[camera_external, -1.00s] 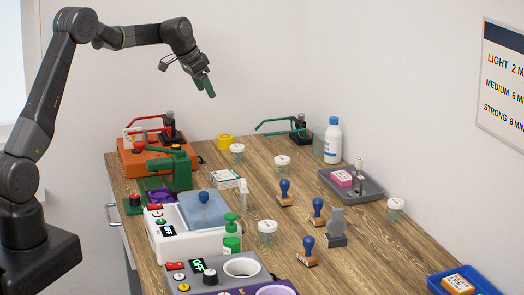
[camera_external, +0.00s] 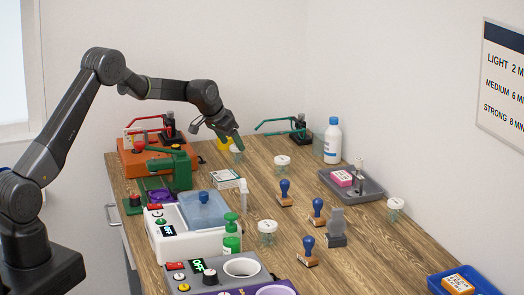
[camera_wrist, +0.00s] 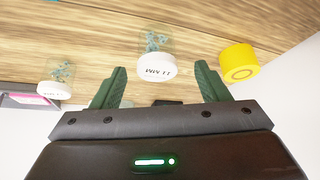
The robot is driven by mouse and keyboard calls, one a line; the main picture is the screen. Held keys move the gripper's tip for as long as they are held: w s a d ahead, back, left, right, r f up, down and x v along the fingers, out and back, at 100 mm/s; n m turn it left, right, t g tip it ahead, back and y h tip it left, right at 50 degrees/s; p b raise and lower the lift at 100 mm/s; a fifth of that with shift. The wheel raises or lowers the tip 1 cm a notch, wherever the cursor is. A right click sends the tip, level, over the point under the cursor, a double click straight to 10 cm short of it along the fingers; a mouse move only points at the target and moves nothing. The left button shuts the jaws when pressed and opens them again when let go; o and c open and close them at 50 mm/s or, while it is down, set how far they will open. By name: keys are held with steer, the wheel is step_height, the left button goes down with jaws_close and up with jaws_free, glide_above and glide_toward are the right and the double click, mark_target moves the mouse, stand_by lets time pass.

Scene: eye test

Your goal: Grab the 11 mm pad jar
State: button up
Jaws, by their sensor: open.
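The 11 mm pad jar is a clear jar with a white lid and bluish-green bits inside. In the wrist view the jar (camera_wrist: 156,66) lies between and beyond my finger tips, its "11 MM" lid text upside down. In the external view the jar (camera_external: 236,157) stands at the back of the table, partly hidden by my gripper (camera_external: 239,143). My gripper has green fingers, which show apart in the wrist view (camera_wrist: 160,76). It is open, with nothing held. I cannot tell whether a finger touches the jar.
A yellow roll (camera_wrist: 239,63) stands close beside the jar. Another white-lidded jar (camera_wrist: 58,90) is to the left in the wrist view. An orange press (camera_external: 127,163), a green lever press (camera_external: 180,172) and a green-armed stand (camera_external: 301,131) are nearby.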

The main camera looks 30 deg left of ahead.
mark_target(239, 152)
steer(key=shift+d+p+x, duration=0.15)
steer(key=shift+p+x, duration=0.3)
steer(key=shift+x, duration=0.65)
steer(key=shift+d+p+x, duration=0.1)
steer(key=shift+p+x, duration=0.3)
steer(key=shift+x, duration=0.75)
steer(key=shift+w+d+f, duration=0.15)
steer(key=shift+w+f, duration=0.25)
steer(key=shift+f, duration=0.1)
steer(key=c, duration=1.1)
